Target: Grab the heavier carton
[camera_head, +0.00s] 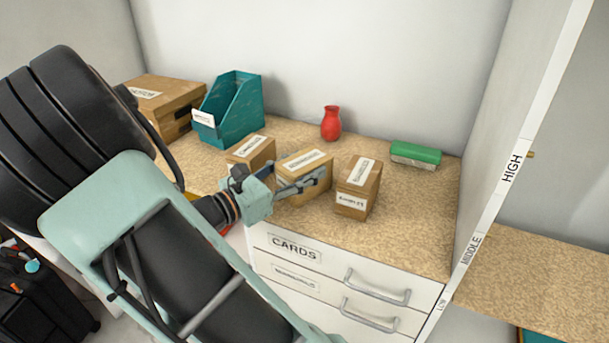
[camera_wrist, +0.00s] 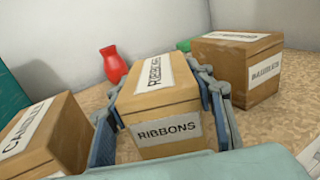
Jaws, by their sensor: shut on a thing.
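Three small brown cartons stand in a row on the speckled countertop. The middle one, labelled RIBBONS (camera_wrist: 160,100), also shows in the head view (camera_head: 304,167). My gripper (camera_head: 302,184) is shut on it, with one finger on each side in the wrist view (camera_wrist: 165,112). The carton looks upright; whether it touches the counter is unclear. The carton labelled CANDLES (camera_wrist: 45,137) is to its left, also in the head view (camera_head: 262,150). The carton labelled BAUBLES (camera_wrist: 248,70) is to its right, also in the head view (camera_head: 352,200). No weights are readable.
Behind stand a larger brown box (camera_head: 165,95), a teal file holder (camera_head: 235,110), a red vase (camera_head: 331,123) and a green-topped block (camera_head: 416,154). Drawers with handles (camera_head: 378,287) are below the counter (camera_head: 410,220). A white upright panel (camera_head: 509,165) bounds the right side.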

